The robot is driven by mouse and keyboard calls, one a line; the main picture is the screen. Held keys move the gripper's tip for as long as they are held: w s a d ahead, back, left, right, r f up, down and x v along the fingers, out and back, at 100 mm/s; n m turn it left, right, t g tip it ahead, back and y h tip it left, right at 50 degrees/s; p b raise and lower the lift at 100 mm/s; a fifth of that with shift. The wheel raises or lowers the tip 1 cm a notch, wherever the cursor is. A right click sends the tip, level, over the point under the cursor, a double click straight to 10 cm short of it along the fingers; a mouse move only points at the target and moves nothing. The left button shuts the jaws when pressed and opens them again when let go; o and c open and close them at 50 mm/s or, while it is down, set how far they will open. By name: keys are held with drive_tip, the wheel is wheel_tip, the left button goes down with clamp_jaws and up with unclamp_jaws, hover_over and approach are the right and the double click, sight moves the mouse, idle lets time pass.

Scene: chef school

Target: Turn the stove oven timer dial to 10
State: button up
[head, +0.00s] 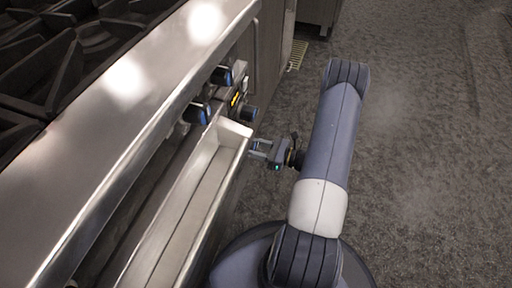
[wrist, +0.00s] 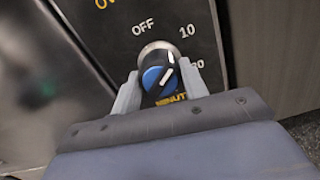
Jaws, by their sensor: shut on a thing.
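The timer dial (wrist: 155,78) is a black knob with a blue face and a white line, on a dark panel marked OFF, 10 and a partly hidden number. Its white line slants up and right, roughly toward the 10. My gripper (wrist: 158,88) is shut on the dial, with one finger on each side. In the head view, my gripper (head: 256,147) reaches the stove front beside the end of the long metal handle. The dial it holds cannot be made out clearly there.
The oven handle (head: 190,190) runs along the stove front, close to my gripper. Other black knobs (head: 200,112) and a yellow-lit display (head: 236,98) are on the panel. Burner grates (head: 65,60) are on top. The floor (head: 430,150) at right is clear.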

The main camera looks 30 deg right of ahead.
drive_tip(key=shift+m, duration=0.8)
drive_tip(key=o, duration=1)
drive_tip(key=shift+c, duration=0.2)
drive_tip(key=p+v, duration=0.2)
drive_tip(key=v, duration=0.8)
drive_tip(key=shift+s+d, duration=0.25)
drive_tip(key=shift+s, duration=0.05)
